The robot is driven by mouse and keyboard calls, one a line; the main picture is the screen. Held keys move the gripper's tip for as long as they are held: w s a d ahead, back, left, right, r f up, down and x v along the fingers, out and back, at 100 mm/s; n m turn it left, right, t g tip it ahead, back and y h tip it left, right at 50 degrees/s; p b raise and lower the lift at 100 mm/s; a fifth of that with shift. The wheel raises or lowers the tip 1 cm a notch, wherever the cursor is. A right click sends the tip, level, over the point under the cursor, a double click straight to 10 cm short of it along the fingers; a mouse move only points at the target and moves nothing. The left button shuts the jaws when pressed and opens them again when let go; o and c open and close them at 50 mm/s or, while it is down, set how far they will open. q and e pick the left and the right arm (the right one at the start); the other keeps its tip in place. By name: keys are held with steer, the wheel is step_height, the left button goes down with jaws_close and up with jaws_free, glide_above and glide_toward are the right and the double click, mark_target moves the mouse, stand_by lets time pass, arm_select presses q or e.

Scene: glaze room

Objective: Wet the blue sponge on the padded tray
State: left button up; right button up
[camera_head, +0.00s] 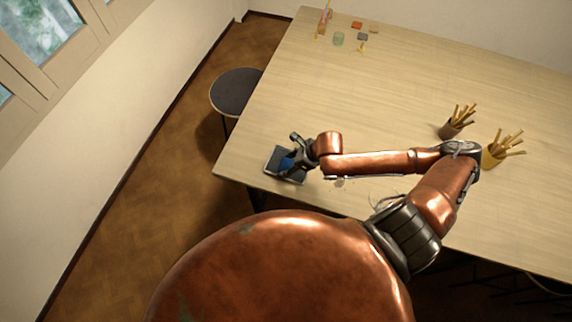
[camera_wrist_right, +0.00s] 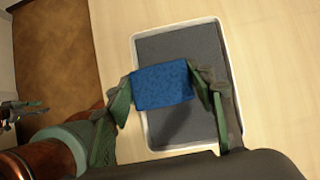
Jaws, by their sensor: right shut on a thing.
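The blue sponge (camera_wrist_right: 162,86) is between the fingers of my right gripper (camera_wrist_right: 160,88), which is shut on it, as the right wrist view shows. The padded tray (camera_wrist_right: 146,58) has a pale rim and a dark grey pad, and lies under the sponge. A shadow falls on the pad below the sponge; I cannot tell whether the two touch. In the head view the tray (camera_head: 272,163) lies near the table's left front corner, with my right gripper (camera_head: 296,158) over it, partly hiding the sponge (camera_head: 287,163). My left gripper is not clearly visible in the head view.
Two holders with wooden tools, a brown one (camera_head: 450,129) and a yellow one (camera_head: 489,160), stand near my right arm. A glass jar (camera_head: 338,39) and small coloured blocks (camera_head: 357,25) are at the table's far end. A round stool (camera_head: 235,92) stands beside the left edge. The table's middle is clear.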

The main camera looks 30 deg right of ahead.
mark_target(286, 165)
arm_select(q)
steer(key=shift+s, duration=0.35)
arm_select(e)
steer(key=shift+f, duration=0.1)
stand_by(0.6)
arm_select(q)
steer(key=shift+r, duration=0.15)
arm_select(e)
step_height(286, 165, up, 7)
steer(key=p, duration=0.7)
arm_select(q)
step_height(286, 165, up, 6)
steer(key=shift+r, duration=0.2)
steer(key=shift+f, duration=0.1)
arm_select(e)
step_height(286, 165, down, 7)
steer(key=b, duration=0.6)
steer(key=shift+b, duration=0.4)
arm_select(q)
step_height(286, 165, down, 6)
steer(key=shift+f, duration=0.25)
steer(key=shift+r, duration=0.15)
